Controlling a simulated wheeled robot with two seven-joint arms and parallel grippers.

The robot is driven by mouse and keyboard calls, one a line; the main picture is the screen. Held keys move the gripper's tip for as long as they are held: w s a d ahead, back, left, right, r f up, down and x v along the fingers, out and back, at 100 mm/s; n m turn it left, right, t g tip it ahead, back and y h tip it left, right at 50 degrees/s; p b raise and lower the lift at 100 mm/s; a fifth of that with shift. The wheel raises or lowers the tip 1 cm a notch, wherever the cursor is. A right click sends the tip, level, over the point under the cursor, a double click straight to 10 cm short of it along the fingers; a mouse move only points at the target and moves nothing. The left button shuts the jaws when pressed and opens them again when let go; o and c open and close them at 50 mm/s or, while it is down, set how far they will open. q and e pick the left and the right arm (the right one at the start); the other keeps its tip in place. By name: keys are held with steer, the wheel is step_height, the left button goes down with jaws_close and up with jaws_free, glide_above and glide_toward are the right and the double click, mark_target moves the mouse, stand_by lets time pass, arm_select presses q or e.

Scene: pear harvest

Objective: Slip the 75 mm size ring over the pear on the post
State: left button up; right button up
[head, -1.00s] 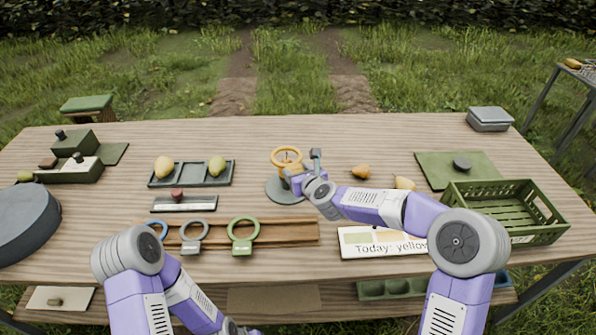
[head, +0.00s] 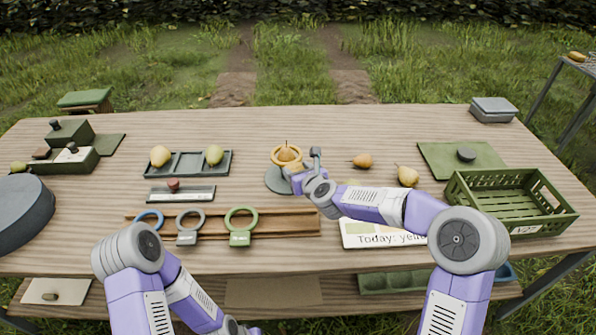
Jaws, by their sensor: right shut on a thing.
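The yellow-orange size ring (head: 272,157) is held level at the post, toward the back middle of the table. A brownish-yellow pear (head: 287,154) shows inside the ring, its top and stem rising through the opening. The ring looks to be around the pear; whether they touch I cannot tell. The post's round grey base (head: 277,183) shows below, while the post itself is mostly hidden by ring and gripper. My right gripper (head: 294,174) is shut on the ring at its near side.
A wooden rack (head: 275,223) holds a blue ring (head: 149,213), a grey ring (head: 187,238) and a green ring (head: 240,238). A tray (head: 188,165) with pears stands left of the post. Loose pears (head: 362,161) and a green crate (head: 515,207) are to the right.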

steer(key=shift+f+b, duration=0.5)
steer(key=shift+f, duration=1.95)
steer(key=shift+f, duration=0.1)
steer(key=o, duration=1.1)
steer(key=shift+p+v, duration=0.6)
steer(key=shift+v, duration=3.2)
